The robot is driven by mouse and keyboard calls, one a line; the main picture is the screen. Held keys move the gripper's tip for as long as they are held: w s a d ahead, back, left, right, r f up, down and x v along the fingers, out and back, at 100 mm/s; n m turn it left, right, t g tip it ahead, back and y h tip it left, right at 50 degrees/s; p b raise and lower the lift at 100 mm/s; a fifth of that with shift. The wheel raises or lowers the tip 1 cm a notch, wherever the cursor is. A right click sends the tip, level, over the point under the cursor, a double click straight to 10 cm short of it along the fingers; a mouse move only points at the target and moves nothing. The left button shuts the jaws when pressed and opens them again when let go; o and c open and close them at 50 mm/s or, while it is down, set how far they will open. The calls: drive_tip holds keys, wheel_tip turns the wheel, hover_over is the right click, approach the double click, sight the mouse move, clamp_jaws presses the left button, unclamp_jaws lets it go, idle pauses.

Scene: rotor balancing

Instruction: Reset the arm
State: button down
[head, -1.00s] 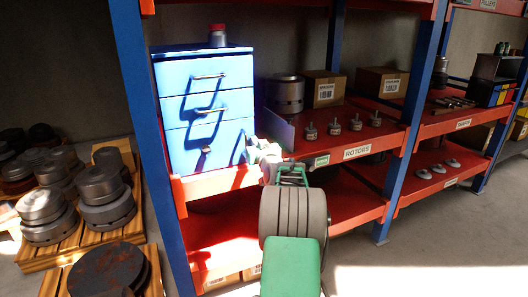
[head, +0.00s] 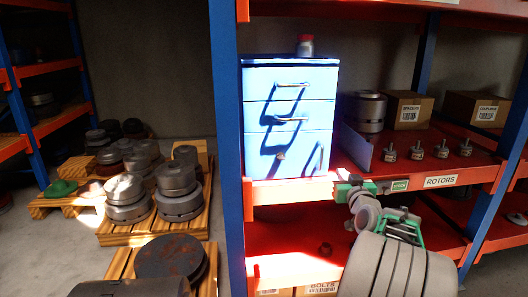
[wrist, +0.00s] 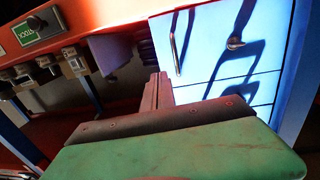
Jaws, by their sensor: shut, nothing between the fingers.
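My gripper (wrist: 157,92) shows in the wrist view as two grey fingers pressed together beyond a green body. Nothing is between them. They point toward the blue drawer cabinet (wrist: 205,55). In the head view my arm rises from the lower right, and its small end sits at the shelf's front edge, just right of the lower corner of the cabinet (head: 290,92). The fingertips are too small there to make out. The cabinet's drawers appear closed, with dark shadows across their fronts. A small jar with a red lid (head: 305,46) stands on top of the cabinet.
The red shelf (head: 460,160) holds a grey rotor stack (head: 365,111), cardboard boxes (head: 408,110) and several small rotors on pegs. A blue post (head: 226,140) stands left of the cabinet. Wooden pallets with metal discs (head: 166,258) lie on the floor at left.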

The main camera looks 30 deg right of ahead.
drive_tip(key=w+a+r+n+g+y+p, duration=0.1)
drive_tip(key=a+g+y+p, duration=0.15)
drive_tip(key=a, duration=0.65)
drive_tip(key=w+a+n+g+y+p, duration=0.15)
drive_tip(key=a+p, duration=0.25)
drive_tip(key=a, duration=0.5)
drive_tip(key=w+a+r+n+g+y+p, duration=0.1)
drive_tip(key=a+y+p, duration=0.15)
drive_tip(key=a, duration=0.65)
drive_tip(key=s+a+n+g+y+p, duration=0.1)
drive_tip(key=s+a+g+p, duration=0.6)
drive_tip(key=s+a, duration=1)
drive_tip(key=s+f+n+p, duration=0.1)
drive_tip(key=s, duration=0.3)
drive_tip(key=shift+s+a+g, duration=0.15)
drive_tip(key=shift+g, duration=0.15)
drive_tip(key=c, duration=2.2)
unclamp_jaws()
drive_tip(key=shift+r, duration=0.1)
